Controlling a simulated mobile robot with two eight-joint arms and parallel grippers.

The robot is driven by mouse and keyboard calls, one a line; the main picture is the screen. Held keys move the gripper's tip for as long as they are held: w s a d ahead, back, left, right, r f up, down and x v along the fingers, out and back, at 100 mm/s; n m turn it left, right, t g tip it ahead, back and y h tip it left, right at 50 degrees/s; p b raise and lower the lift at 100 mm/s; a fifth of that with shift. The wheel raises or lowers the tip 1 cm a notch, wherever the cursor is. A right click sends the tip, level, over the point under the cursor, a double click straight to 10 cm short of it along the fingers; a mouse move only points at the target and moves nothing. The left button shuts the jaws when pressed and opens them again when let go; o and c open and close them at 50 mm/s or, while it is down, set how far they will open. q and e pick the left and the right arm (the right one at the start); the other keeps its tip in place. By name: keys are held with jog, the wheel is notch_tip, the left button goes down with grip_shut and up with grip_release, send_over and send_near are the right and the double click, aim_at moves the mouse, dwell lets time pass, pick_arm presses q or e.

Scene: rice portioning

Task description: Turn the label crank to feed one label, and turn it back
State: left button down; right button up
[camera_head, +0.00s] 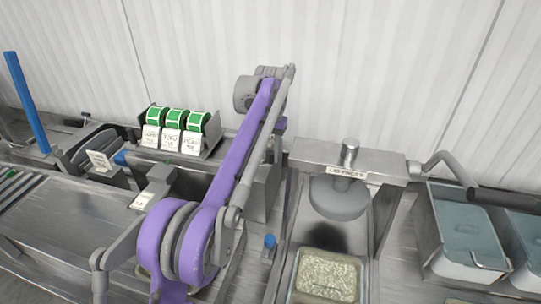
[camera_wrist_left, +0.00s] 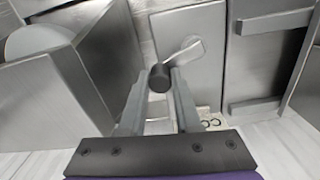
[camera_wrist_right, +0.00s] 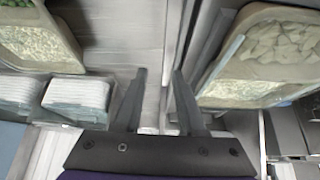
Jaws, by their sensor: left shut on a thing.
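In the left wrist view the label crank has a grey metal arm (camera_wrist_left: 181,55) and a dark round knob (camera_wrist_left: 159,78). It stands out from a grey metal box (camera_wrist_left: 195,30). My left gripper (camera_wrist_left: 158,84) is shut on the knob, with one fingertip on each side. In the head view my purple left arm reaches toward the back wall, and its gripper and the crank are largely hidden. A label unit (camera_head: 157,184) with a white label stands left of my arm. My right gripper (camera_wrist_right: 158,72) is open and empty, seen in the right wrist view.
A rack holds three green label rolls (camera_head: 174,119). The lid press (camera_head: 338,171) stands right of my arm, with a rice tray (camera_head: 325,277) below. Lidded containers (camera_head: 467,237) are at the far right. The right wrist view shows food trays (camera_wrist_right: 272,52) and stacked white containers (camera_wrist_right: 78,95).

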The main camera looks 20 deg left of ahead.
pick_arm(q)
jog(key=shift+w+a+n, duration=0.25)
jog(key=shift+w+n, duration=0.1)
jog(key=shift+n, duration=0.55)
jog(key=c, duration=0.6)
grip_release()
jog(key=shift+r, duration=3.75)
